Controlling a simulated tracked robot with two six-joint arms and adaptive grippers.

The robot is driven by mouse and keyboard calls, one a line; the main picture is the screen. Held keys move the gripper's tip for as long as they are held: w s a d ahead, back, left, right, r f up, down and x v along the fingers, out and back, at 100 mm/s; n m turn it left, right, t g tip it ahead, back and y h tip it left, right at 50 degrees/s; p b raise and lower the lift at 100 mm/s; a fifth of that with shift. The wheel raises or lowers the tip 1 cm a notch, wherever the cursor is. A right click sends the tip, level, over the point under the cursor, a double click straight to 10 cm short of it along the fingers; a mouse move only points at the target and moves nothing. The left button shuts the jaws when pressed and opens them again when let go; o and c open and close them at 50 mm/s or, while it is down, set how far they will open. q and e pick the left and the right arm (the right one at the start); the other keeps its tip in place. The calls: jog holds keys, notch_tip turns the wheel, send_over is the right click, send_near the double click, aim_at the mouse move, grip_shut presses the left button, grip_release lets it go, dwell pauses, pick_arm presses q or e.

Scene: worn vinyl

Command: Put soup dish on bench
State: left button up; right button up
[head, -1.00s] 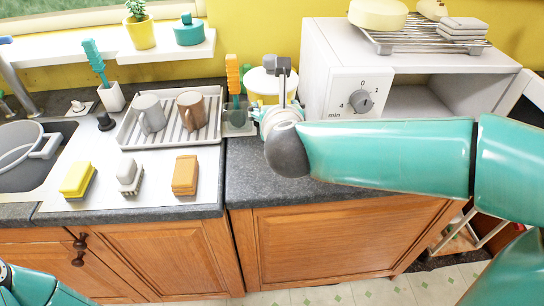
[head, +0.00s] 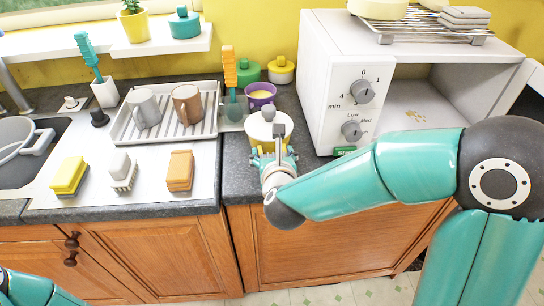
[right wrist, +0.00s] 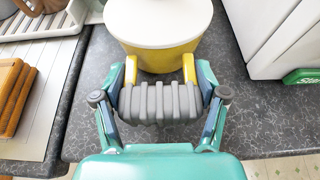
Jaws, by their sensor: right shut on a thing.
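A round yellow dish (head: 259,141) with a white lid (head: 259,127) and a grey knob is over the front part of the grey worktop (head: 240,182), left of the white oven. It also shows upright in the right wrist view (right wrist: 160,52). I take this as the soup dish. My right gripper (head: 272,157) is shut on its near side, with fingers at both sides in the wrist view. I cannot tell whether the dish's base touches the worktop. My left arm shows at the lower left; its gripper is out of view.
Behind the dish are a purple bowl (head: 261,92), a green lidded pot (head: 247,72) and a yellow-and-white pot (head: 281,70). The white oven (head: 322,75) stands close right. The drying rack (head: 205,129) with two mugs is left. Bare worktop lies in front.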

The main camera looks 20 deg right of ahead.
jog(key=shift+f, duration=0.15)
jog(key=o, duration=1.8)
jog(key=shift+f, duration=0.1)
jog(key=v, duration=1.2)
jog(key=shift+b, duration=0.45)
jog(key=shift+s+f, duration=0.1)
